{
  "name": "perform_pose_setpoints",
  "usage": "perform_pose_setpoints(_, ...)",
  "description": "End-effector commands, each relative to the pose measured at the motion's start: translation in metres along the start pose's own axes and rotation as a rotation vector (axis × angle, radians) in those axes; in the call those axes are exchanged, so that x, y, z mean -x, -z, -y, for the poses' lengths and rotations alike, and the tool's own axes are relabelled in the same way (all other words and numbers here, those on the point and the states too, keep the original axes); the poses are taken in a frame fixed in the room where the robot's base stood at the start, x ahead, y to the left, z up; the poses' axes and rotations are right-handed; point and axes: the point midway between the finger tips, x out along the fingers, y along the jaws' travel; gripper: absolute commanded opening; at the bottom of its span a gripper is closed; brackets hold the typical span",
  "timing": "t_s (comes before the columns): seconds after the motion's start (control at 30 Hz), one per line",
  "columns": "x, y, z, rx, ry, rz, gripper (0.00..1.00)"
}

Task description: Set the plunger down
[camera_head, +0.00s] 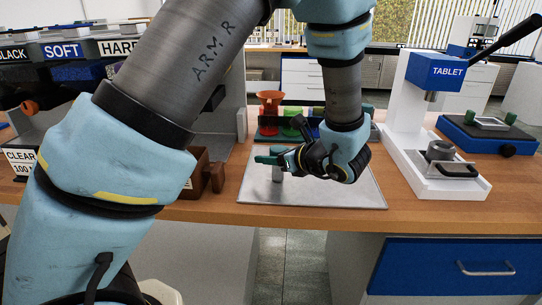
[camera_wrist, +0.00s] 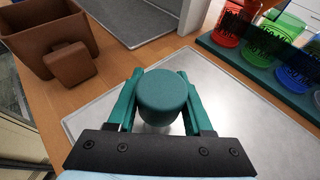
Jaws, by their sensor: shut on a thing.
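The plunger has a round teal cap (camera_wrist: 163,92) between my two green fingers in the wrist view. In the head view its grey lower part (camera_head: 277,174) points down below the fingers, upright. My gripper (camera_head: 270,159) is shut on the plunger; in the wrist view the fingers (camera_wrist: 160,100) flank the cap on both sides. The plunger is over the flat metal tray (camera_head: 335,192), toward its left part. I cannot tell for sure whether its bottom end touches the tray.
A brown container (camera_head: 215,177) stands left of the tray. Red, green and blue cups sit in a dark rack (camera_wrist: 262,70) behind it. A white press with a blue TABLET head (camera_head: 447,71) stands to the right. The tray's right and front parts are clear.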

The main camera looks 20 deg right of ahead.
Motion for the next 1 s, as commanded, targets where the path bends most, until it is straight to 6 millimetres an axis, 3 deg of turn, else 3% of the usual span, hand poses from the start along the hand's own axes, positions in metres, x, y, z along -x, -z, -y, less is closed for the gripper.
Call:
perform_pose_setpoints(0.07,-0.001,0.002,0.000,0.000,0.000,0.001,0.00)
perform_pose_setpoints(0.1,-0.001,0.003,0.000,0.000,0.000,0.000,0.52)
perform_pose_setpoints(0.37,-0.001,0.002,0.000,0.000,0.000,0.000,0.81)
perform_pose_setpoints(0.73,0.006,0.000,0.001,0.001,0.002,0.000,0.81)
perform_pose_setpoints(1.0,0.058,0.001,0.001,0.002,0.006,0.000,0.81)
